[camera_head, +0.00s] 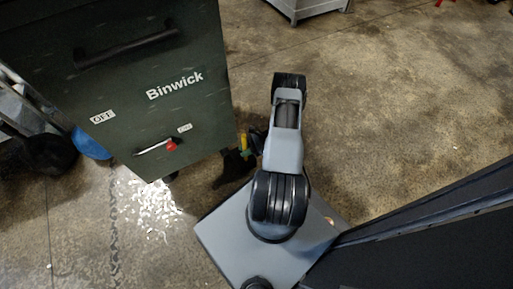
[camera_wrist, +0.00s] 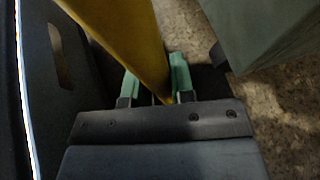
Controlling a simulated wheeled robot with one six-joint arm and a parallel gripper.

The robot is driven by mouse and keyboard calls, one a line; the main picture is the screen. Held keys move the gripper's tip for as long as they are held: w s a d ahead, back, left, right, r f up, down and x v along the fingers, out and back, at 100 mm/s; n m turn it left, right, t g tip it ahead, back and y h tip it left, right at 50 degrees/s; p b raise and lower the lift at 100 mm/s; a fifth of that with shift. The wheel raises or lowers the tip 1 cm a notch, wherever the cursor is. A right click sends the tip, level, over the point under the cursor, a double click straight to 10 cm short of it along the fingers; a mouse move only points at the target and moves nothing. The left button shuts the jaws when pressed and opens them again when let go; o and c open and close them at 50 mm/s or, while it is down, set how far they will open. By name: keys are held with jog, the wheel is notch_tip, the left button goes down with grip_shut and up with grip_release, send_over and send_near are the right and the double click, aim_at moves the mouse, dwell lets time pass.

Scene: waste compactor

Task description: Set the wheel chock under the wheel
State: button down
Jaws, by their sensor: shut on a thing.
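My gripper (camera_wrist: 155,80), with pale green fingers, is shut on a long yellow piece (camera_wrist: 125,35), which I take to be the wheel chock. The piece runs from between the fingers to the top of the wrist view. In the head view a little of the yellow piece (camera_head: 243,142) shows beside my arm, close to the right side of the green Binwick container (camera_head: 180,95). Whether the chock touches the wheel or floor is hidden.
The container has a black bar handle (camera_head: 125,46) and a small red-knobbed lever (camera_head: 171,144). A dark slotted part (camera_wrist: 60,70) is close on the left in the wrist view. Bare concrete floor (camera_head: 400,95) is open to the right.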

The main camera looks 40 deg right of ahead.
jog(key=shift+w+a+r+b, duration=0.15)
jog(key=shift+w+a, duration=0.2)
jog(key=shift+a, duration=0.5)
jog(key=shift+w+a+f+b, duration=0.15)
jog(key=shift+w+a, duration=0.25)
jog(key=shift+a, duration=0.4)
jog(key=shift+w+a+r+b, duration=0.15)
jog(key=shift+w+a, duration=0.2)
jog(key=shift+a, duration=0.6)
jog(key=f+b, duration=0.1)
jog(key=f, duration=0.1)
jog(key=a+f+b, duration=0.1)
jog(key=shift+w+f+b, duration=0.25)
jog(key=shift+f+b, duration=0.05)
jog(key=shift+b, duration=0.05)
jog(key=c, duration=1.4)
grip_release()
jog(key=shift+f, duration=0.25)
jog(key=o, duration=0.4)
jog(key=shift+o, duration=0.2)
jog(key=shift+r, duration=0.1)
